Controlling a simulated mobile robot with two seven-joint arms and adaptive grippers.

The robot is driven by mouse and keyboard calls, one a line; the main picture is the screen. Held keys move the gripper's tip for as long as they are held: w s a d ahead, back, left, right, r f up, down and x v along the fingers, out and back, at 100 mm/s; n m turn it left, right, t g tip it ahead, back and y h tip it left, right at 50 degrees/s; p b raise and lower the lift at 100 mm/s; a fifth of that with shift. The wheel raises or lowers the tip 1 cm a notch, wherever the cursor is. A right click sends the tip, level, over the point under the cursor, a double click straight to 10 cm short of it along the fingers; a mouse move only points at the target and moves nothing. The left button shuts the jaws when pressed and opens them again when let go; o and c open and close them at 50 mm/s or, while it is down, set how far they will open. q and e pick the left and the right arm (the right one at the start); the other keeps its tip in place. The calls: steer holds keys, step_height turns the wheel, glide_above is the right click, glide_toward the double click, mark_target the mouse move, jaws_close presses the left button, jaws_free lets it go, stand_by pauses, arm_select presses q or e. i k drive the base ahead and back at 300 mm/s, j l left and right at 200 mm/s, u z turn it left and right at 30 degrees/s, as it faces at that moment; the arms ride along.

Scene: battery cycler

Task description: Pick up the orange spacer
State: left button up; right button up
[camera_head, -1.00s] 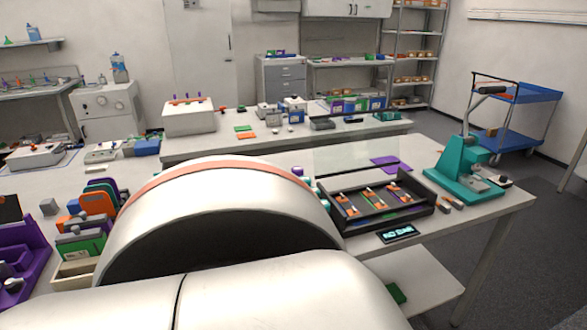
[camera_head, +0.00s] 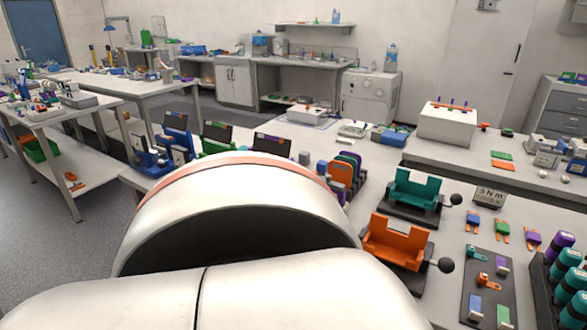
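Neither gripper is in view. A large white link of my own arm fills the lower middle and hides much of the bench. I cannot tell for sure which orange thing is the spacer. A small orange piece (camera_head: 488,281) lies on a dark mat (camera_head: 477,262) at the lower right. A flat orange plate (camera_head: 503,165) lies on the bench behind, below a green one. An upright orange plate (camera_head: 341,173) stands in a row of coloured plates just beyond my arm link.
An orange fixture (camera_head: 395,240) and a teal fixture (camera_head: 415,190) with black ball handles stand right of my arm link. A rack of teal cylinders (camera_head: 568,285) is at the right edge. Open floor (camera_head: 60,250) lies at the left.

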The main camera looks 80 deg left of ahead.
mark_target(341, 172)
steer(key=u, duration=1.65)
